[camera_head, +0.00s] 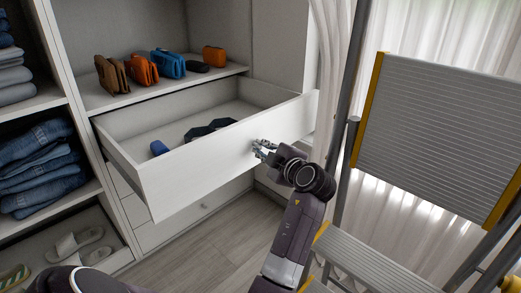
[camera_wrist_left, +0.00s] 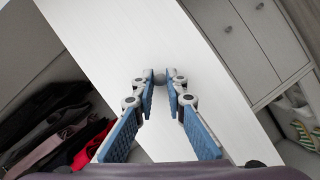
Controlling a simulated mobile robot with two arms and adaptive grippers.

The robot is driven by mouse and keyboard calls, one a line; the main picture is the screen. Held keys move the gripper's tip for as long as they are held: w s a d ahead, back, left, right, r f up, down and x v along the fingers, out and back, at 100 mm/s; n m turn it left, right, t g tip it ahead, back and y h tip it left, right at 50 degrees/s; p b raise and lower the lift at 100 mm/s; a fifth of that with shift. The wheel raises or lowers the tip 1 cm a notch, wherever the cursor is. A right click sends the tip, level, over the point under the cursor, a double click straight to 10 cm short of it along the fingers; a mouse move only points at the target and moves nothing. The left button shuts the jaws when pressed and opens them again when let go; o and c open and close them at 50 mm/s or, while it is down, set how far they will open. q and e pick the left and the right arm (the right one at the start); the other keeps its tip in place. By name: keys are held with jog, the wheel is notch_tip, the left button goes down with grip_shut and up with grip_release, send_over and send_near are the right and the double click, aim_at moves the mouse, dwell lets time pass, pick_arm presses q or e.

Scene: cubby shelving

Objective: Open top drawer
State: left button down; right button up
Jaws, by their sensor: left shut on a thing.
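The top drawer (camera_head: 215,158) is white and stands pulled well out of the cabinet, its inside showing. A small blue item (camera_head: 158,148) and a dark folded item (camera_head: 210,128) lie in it. My left gripper (camera_head: 261,149) is at the outer face of the drawer front, right of its middle. In the left wrist view, its blue-padded fingers (camera_wrist_left: 160,80) close together at the white drawer front (camera_wrist_left: 120,35). My right gripper is not in view.
A stepladder (camera_head: 435,120) stands close on the right, beside my left arm. Several pouches (camera_head: 168,64) sit on the shelf above the drawer. Folded jeans (camera_head: 38,165) and slippers (camera_head: 78,243) fill cubbies at left. Closed drawers (camera_head: 190,210) lie below, with bare floor (camera_head: 225,245) in front.

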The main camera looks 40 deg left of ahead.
pick_arm(q)
jog(key=c, duration=1.9)
grip_release()
jog(key=shift+c, duration=0.2)
send_near(253, 117)
jog(key=x, duration=0.5)
jog(key=shift+w+r, duration=0.1)
jog(key=shift+r, duration=0.3)
